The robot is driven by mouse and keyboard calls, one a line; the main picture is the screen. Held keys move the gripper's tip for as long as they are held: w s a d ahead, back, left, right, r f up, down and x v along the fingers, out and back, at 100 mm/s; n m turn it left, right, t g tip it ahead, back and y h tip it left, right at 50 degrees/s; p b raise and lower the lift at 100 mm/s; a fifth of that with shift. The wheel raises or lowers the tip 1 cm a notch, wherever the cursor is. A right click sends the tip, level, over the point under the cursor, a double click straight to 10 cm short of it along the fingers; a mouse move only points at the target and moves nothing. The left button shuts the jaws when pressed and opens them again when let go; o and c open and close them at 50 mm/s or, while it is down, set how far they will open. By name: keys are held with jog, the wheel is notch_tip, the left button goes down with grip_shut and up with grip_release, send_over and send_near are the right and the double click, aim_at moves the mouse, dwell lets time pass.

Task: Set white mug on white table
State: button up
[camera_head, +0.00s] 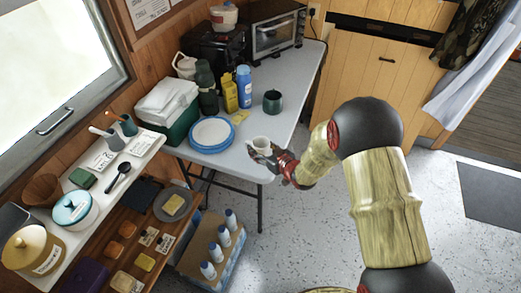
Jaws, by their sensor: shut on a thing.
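The white mug (261,143) is upright at the front right part of the white table (238,158). My gripper (266,152) reaches in from the right and is shut on the mug. The mug shows over the tabletop near its front right edge. I cannot tell whether its base touches the table. My fingers hide the mug's lower right side.
A dark green mug (272,102), white plates with a blue rim (212,134), a yellow bottle (230,92) and a blue bottle (244,87) stand nearby. A toaster oven (276,36) is at the back. The tabletop between mug and plates is mostly clear.

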jog(key=o, duration=1.4)
jog(key=shift+f, duration=0.1)
